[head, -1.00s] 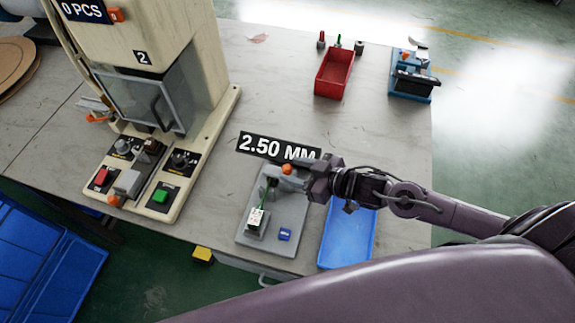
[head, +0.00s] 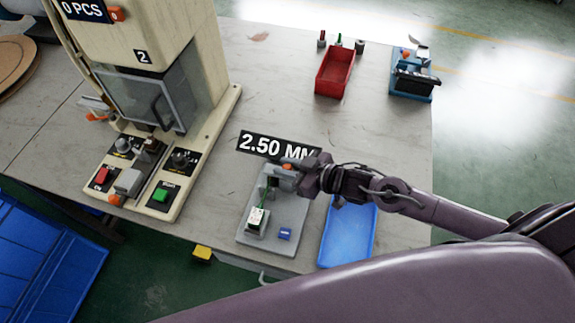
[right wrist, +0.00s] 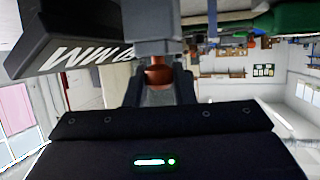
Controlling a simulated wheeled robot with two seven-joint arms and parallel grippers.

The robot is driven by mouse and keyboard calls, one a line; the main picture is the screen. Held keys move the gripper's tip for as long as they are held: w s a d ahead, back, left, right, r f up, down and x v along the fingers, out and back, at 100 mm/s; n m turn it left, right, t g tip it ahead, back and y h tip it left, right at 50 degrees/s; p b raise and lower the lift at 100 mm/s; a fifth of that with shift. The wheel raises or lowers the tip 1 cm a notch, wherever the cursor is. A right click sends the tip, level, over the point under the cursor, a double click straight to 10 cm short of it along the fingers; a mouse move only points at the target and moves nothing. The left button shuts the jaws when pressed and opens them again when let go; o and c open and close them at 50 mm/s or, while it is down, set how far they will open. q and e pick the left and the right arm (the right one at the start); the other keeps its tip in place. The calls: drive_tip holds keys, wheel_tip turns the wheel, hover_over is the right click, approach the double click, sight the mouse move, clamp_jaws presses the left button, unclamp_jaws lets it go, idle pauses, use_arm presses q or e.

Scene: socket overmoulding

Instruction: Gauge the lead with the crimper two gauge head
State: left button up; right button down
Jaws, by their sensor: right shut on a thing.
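The gauge head (head: 294,238) is a grey stand at the table's front, with a black sign reading 2.50 MM (head: 262,145) above it. A small green lead (head: 265,206) with a pale block stands on its left part; its lower end is hard to make out. My right gripper (head: 291,174) reaches in from the right at the top of the stand. It is shut on the gauge's orange knob (head: 286,167). In the right wrist view the knob (right wrist: 158,76) shows reddish between the fingers, below a grey block. My left gripper is out of view.
The crimper (head: 190,60) marked 2 stands at the left, with red and green buttons in front. A blue tray (head: 347,235) lies right of the gauge. A red bin (head: 334,72) and a blue-based device (head: 412,83) stand at the back. The table middle is clear.

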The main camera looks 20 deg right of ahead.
drive_tip(key=s+d+p, duration=0.2)
drive_tip(key=d, duration=0.1)
drive_tip(key=shift+s+d+r, duration=0.1)
drive_tip(key=shift+s+d, duration=0.1)
drive_tip(key=shift+d, duration=0.05)
drive_tip(key=shift+s+d, duration=0.1)
drive_tip(key=shift+d, duration=0.05)
drive_tip(key=c, duration=1.5)
unclamp_jaws()
drive_tip(key=o, duration=0.3)
drive_tip(key=shift+d, duration=0.15)
drive_tip(key=shift+s, duration=0.1)
